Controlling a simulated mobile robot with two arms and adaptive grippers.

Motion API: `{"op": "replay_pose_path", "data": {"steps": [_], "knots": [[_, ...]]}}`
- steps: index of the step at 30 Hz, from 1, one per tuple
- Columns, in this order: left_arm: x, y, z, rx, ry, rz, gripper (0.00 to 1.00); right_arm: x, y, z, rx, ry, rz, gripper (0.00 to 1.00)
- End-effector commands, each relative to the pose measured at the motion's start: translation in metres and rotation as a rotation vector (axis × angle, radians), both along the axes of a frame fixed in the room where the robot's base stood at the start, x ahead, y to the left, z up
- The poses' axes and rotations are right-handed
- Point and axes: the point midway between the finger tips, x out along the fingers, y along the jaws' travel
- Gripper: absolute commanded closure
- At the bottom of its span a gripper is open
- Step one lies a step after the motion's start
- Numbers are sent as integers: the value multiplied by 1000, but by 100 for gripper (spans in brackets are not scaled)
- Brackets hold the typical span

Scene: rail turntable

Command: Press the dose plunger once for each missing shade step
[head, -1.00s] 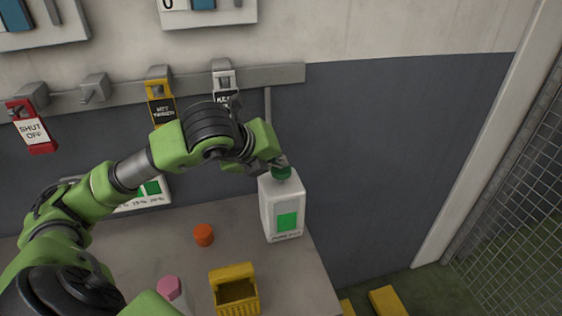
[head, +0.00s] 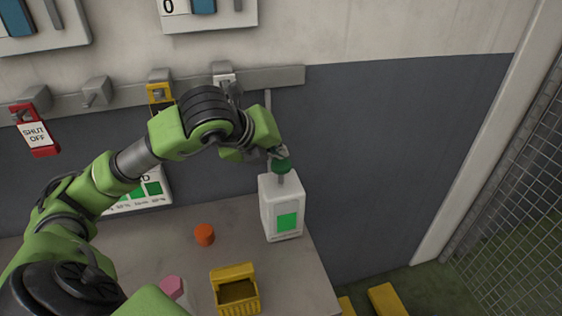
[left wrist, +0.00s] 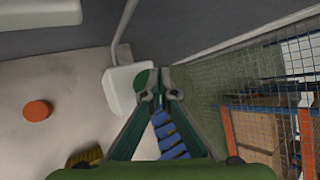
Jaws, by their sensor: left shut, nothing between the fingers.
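The white dose bottle (head: 268,208) with a green label stands upright near the bench's right end. Its green plunger head (head: 281,167) is up, with a pale stem showing below. My left gripper (head: 279,153) is shut and empty, its tips at the top of the plunger head; I cannot tell whether they touch. The left wrist view shows the shut fingertips (left wrist: 158,93) over the green head (left wrist: 146,78), beside the bottle (left wrist: 119,88). A white card with green shade squares (head: 153,188) is partly hidden behind my left arm. My right gripper is out of view.
An orange cap (head: 204,235), a yellow basket (head: 236,309) and a pink-topped item (head: 172,285) are on the grey bench (head: 262,252). A red "SHUT OFF" tag (head: 36,135) and a yellow tag (head: 159,93) hang from the wall rail. A mesh fence (head: 520,200) stands right.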

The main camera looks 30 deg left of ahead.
Motion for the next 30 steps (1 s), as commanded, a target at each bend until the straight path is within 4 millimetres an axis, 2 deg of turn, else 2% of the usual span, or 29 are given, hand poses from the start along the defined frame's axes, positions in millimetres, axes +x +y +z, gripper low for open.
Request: {"op": "replay_pose_path", "data": {"steps": [7, 20, 30], "knots": [[0, 0, 8, -1, -3, 1, 100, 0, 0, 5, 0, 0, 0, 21], [0, 0, 50, -2, -3, 0, 100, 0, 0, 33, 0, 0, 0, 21], [0, 0, 51, -1, -2, 0, 100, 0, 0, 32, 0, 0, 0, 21]]}}
